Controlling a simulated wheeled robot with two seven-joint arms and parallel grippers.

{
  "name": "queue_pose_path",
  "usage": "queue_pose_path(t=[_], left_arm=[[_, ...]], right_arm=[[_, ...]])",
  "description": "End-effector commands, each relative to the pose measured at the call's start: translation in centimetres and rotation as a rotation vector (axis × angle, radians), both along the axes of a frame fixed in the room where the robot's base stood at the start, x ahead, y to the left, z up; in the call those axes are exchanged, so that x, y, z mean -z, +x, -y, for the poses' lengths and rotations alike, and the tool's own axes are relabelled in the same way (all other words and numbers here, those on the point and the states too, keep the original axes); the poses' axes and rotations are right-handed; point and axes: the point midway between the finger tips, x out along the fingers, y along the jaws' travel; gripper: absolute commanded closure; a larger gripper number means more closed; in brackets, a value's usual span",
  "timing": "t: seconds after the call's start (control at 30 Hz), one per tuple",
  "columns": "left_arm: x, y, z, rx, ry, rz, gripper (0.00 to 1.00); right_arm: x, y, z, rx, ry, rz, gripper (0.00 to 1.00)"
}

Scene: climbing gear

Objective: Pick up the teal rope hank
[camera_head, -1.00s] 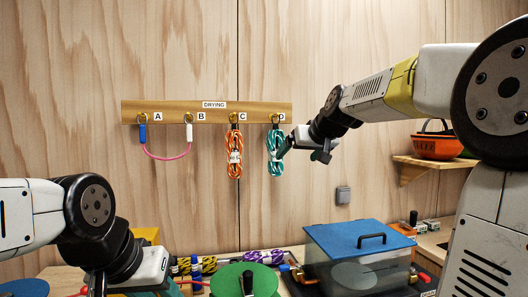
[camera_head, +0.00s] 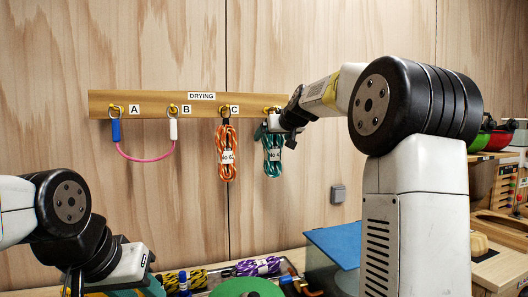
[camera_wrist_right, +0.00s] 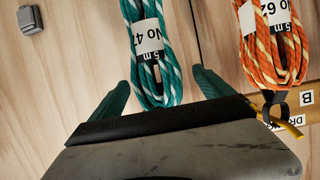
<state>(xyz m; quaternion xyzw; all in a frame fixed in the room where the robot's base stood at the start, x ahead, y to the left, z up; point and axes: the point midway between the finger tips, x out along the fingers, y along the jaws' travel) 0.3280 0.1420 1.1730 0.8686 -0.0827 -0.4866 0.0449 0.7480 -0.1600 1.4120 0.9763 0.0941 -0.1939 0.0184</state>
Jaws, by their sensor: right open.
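The teal rope hank (camera_head: 272,155), teal and white with a white label, hangs at the right end of the drying board (camera_head: 160,105). My right gripper (camera_head: 270,132) is at the upper part of the hank and covers its top and the letter beside its hook. In the right wrist view the hank (camera_wrist_right: 150,55) lies between the two teal fingers of the gripper (camera_wrist_right: 163,90). The fingers are apart, with a gap on each side of the rope. My left gripper (camera_head: 76,284) is low at the left edge, partly cut off; its jaws are unclear.
An orange rope hank (camera_head: 226,155) hangs close to the left of the teal one on hook C. A pink sling (camera_head: 145,159) hangs between A and B. A blue-lidded box (camera_head: 338,243) and rope coils (camera_head: 257,266) stand on the bench below. A wall switch (camera_head: 338,193) is at right.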

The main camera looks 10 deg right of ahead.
Motion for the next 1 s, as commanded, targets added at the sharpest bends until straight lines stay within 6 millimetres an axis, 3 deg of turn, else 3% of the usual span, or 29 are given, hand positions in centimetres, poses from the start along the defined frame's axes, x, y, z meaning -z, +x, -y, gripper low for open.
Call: queue_pose_path(t=[0.27,0.57,0.67,1.0], left_arm=[[0.0,0.0,0.0,0.000,0.000,0.000,0.64],[0.0,0.0,0.0,0.000,0.000,0.000,0.64],[0.0,0.0,0.0,0.000,0.000,0.000,0.64],[0.0,0.0,0.0,0.000,0.000,0.000,0.64]], right_arm=[[1.2,3.8,-0.6,0.000,-0.001,-0.002,0.09],[1.4,4.3,-0.7,0.000,-0.001,0.000,0.09],[1.4,4.3,-0.7,0.000,-0.001,0.000,0.25],[1.4,4.3,-0.7,0.000,-0.001,0.000,0.90]])
